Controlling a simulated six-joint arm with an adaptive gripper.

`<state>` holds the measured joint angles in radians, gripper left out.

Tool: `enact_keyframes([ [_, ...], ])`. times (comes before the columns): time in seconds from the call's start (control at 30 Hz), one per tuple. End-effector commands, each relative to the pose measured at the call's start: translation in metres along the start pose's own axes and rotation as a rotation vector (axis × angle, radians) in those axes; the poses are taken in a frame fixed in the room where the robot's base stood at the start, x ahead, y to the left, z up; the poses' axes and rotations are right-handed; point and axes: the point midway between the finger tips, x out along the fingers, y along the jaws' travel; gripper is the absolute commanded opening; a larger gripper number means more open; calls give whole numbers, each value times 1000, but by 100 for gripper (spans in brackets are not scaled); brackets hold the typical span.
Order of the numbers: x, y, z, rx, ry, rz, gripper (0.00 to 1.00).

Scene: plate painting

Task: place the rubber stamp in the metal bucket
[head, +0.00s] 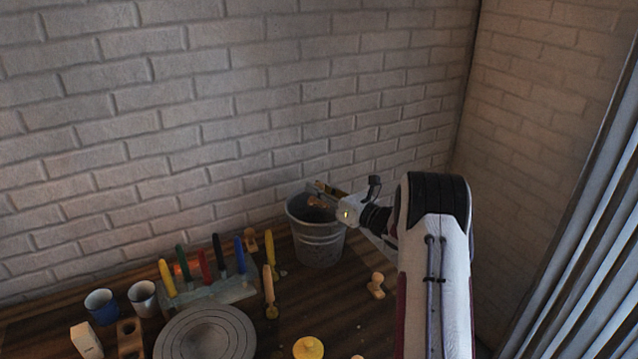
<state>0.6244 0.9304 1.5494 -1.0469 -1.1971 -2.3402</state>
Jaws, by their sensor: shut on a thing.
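The metal bucket (320,248) is grey and stands upright against the brick wall at the back of the table. My gripper (322,196) reaches in from the right and is over the bucket's mouth. It is shut on a small orange-brown thing (317,202), which appears to be the rubber stamp. The fingers partly hide it, and I cannot tell whether it touches the bucket's inside. The inside bottom of the bucket is hidden.
A small wooden knob-shaped piece (376,286) stands right of the bucket. A rack (215,292) with several coloured-handled tools is to the left. A round grey plate (205,335), two cups (143,299) and a yellow lid-like disc (308,348) are nearer the front.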

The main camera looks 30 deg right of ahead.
Motion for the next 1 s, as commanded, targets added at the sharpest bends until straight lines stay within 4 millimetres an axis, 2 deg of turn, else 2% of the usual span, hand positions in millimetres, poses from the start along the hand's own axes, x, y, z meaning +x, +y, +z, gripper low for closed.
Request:
enact_keyframes([
  [0.2,0,-2,-9,1,0,0,0],
  [0.6,0,-3,-11,0,0,0,0],
  [0.63,0,-3,-11,0,1,0,24],
  [0.7,0,-3,-11,0,1,0,39],
  [1.0,0,-3,-11,1,1,0,39],
])
